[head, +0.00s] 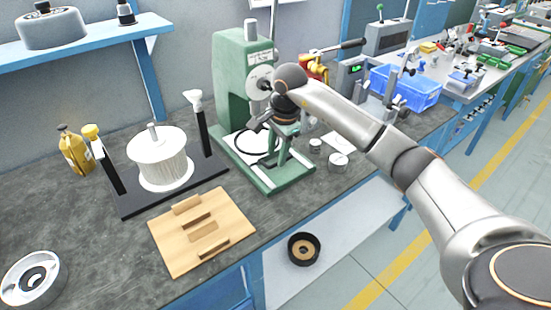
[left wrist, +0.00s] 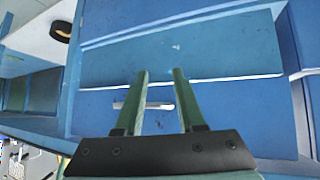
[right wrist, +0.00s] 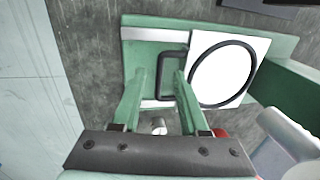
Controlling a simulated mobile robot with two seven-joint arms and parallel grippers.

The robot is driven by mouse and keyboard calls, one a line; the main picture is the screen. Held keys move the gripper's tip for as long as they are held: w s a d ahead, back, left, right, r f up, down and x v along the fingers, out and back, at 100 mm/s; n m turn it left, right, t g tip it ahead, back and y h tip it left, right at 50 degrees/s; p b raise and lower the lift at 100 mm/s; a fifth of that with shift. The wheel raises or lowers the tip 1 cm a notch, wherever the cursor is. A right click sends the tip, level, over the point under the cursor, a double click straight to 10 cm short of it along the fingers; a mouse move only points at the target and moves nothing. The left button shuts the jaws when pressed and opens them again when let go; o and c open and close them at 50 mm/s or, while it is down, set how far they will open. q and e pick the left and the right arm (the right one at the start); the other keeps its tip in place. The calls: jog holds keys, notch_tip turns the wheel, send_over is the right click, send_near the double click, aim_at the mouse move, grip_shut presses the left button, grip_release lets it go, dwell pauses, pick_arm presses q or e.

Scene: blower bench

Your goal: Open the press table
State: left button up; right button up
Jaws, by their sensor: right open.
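The green press (head: 232,85) stands on the bench. A white plate (right wrist: 225,75) with a black ring (right wrist: 249,54) lies over its green base (right wrist: 140,35); the plate also shows in the head view. A dark U-shaped handle (right wrist: 172,51) sticks out from the plate's near edge. My right gripper (right wrist: 160,72) is open above the base, one bar of the handle showing between its fingertips; I cannot tell whether they touch it. My left gripper (left wrist: 159,72) is open and empty, facing a blue drawer front (left wrist: 240,95) with a pale handle (left wrist: 152,105).
Left of the press are a black stand with a white spool (head: 158,160) and a wooden board (head: 203,232). A blue bin (head: 410,88) stands farther back. A black round part (head: 303,249) sits on the lower shelf.

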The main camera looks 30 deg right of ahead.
jog(key=shift+w+f, duration=0.15)
jog(key=shift+f, duration=0.5)
jog(key=shift+w+f, duration=0.15)
jog(key=shift+f, duration=0.5)
jog(key=shift+c, duration=0.3)
grip_shut()
